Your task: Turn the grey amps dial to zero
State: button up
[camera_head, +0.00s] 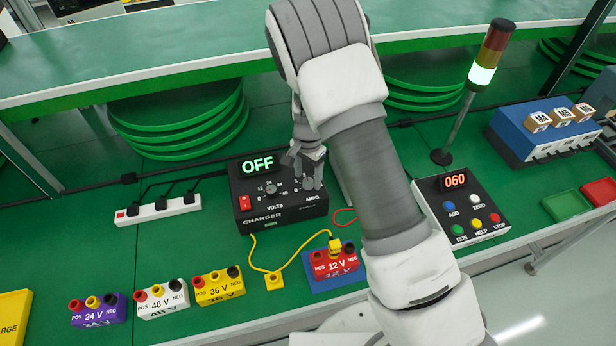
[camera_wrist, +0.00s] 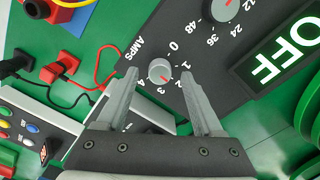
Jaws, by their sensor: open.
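The black charger box (camera_head: 262,216) stands on the green bench with its display (camera_head: 257,163) reading OFF. Its grey amps dial (camera_wrist: 160,68) shows in the wrist view beside the AMPS label, with numbers around it. The dial's red mark points toward the lower right, away from the 0; the exact number is hard to read. My gripper (camera_wrist: 159,74) is open, its two fingers on either side of the dial. I cannot tell whether they touch it. In the head view my gripper (camera_head: 303,170) hides part of the dial.
The volts dial (camera_wrist: 224,8) and a red switch (camera_head: 244,203) share the panel. A red 12 V battery (camera_head: 333,271) sits on a blue pad in front, with yellow cable nearby. A button box (camera_head: 461,207) reading 060 and a signal lamp (camera_head: 483,76) stand right.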

jog(key=shift+f, duration=0.6)
grip_shut()
